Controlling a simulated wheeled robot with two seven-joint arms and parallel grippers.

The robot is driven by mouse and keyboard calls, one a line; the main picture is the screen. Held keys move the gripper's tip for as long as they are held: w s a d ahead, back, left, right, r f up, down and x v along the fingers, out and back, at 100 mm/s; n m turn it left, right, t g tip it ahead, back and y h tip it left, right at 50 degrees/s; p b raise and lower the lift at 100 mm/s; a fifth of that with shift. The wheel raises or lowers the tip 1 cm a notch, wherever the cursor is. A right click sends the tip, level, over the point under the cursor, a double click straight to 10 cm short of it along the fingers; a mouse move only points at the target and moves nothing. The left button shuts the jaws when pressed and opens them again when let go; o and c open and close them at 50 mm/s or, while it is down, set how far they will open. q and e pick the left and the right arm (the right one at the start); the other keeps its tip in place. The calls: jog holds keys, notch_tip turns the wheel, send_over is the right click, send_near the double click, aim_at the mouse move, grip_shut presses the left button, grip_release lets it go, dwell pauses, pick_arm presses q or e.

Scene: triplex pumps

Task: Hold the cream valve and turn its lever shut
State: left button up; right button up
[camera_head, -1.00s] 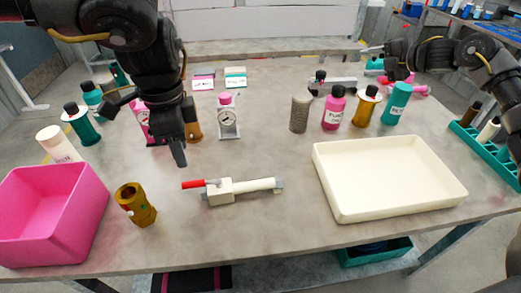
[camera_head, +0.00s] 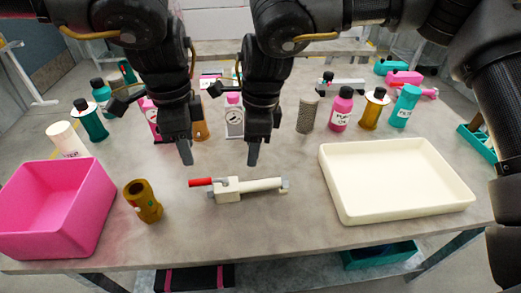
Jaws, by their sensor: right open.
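The cream valve (camera_head: 226,195) lies on the table with its cream pipe (camera_head: 260,185) running right to a grey end. Its red lever (camera_head: 201,182) points left from the valve body, roughly in line with the pipe. My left gripper (camera_head: 186,155) hangs pointing down above and behind the lever, apart from it; its jaw gap is not clear. My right gripper (camera_head: 254,155) hangs pointing down behind and above the pipe, open and empty, apart from it.
A pink bin (camera_head: 60,215) and a brass fitting (camera_head: 143,203) stand to the left. A cream tray (camera_head: 400,205) lies to the right. Several bottles, including a pink one (camera_head: 341,112), and a grey cylinder (camera_head: 307,116) stand behind. The table in front of the valve is clear.

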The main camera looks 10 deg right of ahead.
aim_at(261, 182)
jog(key=shift+n+h, duration=0.7)
jog(key=shift+h, duration=0.1)
jog(key=f, duration=0.4)
jog(key=s+d+f, duration=0.1)
jog(key=f, duration=0.6)
jog(key=shift+s+d+f, duration=0.2)
jog(key=shift+d+f, duration=0.15)
jog(key=shift+c, duration=0.2)
grip_shut()
